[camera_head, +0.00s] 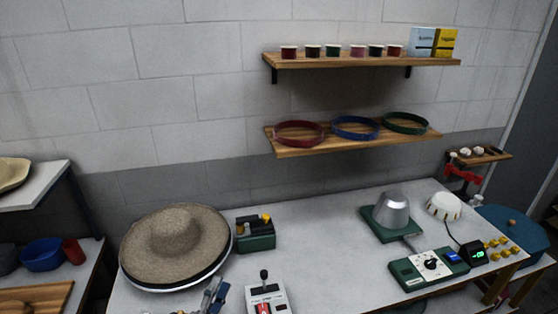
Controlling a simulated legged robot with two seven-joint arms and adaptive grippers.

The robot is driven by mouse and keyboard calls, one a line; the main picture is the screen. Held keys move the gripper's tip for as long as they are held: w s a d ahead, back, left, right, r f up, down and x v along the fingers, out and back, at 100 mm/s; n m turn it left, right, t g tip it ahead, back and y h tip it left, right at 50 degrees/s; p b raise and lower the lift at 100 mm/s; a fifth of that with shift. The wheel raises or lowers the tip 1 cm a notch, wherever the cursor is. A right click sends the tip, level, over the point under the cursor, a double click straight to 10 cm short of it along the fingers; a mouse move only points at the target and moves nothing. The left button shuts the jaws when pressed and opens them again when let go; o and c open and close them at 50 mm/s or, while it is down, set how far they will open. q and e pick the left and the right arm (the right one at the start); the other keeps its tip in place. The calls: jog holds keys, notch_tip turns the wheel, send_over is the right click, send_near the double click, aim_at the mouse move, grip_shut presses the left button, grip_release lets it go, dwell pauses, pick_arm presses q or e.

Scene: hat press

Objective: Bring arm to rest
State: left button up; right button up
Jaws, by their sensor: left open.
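My left gripper (213,296) shows at the bottom edge, just below and to the right of a brown wide-brimmed hat (176,240). It is open, small in the view, and apart from the hat as far as I can tell; the rest of the arm is cut off by the frame. The hat lies on a round white base with a dark edge on the white table (325,232). My right gripper is not in view.
A lever box (267,298) stands right of my gripper, with a green box (256,236) behind it. A metal dome press (392,215) and control box (428,268) stand at right. The table's middle is clear. Shelves (355,135) hang on the wall.

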pick_arm(q)
jog(key=s+a+f+n+g+y, duration=0.2)
jog(key=f+n+y, duration=0.1)
jog(key=f+n, duration=0.25)
jog(key=s+a+f+n+g+y, duration=0.3)
jog(key=f+n, duration=0.1)
jog(key=f, duration=0.3)
jog(key=s+a+f+n+g+y, duration=0.2)
jog(key=f+n+y, duration=0.15)
jog(key=f, duration=0.25)
jog(key=s+d+f+n+g+h, duration=0.1)
jog(key=s+f+n+g, duration=0.2)
jog(key=s+f+g, duration=0.5)
jog(key=s+f+n+g+h, duration=0.1)
jog(key=s+f+n+g, duration=0.2)
jog(key=s, duration=0.9)
notch_tip(320, 180, down, 26)
jog(key=s, duration=0.1)
jog(key=s+a+f+g, duration=0.1)
jog(key=s+a+f, duration=0.1)
jog(key=s+f, duration=1.5)
jog(key=shift+s+a+f+m+g, duration=0.2)
jog(key=shift+s+a+m+g, duration=0.15)
jog(key=shift+s, duration=0.55)
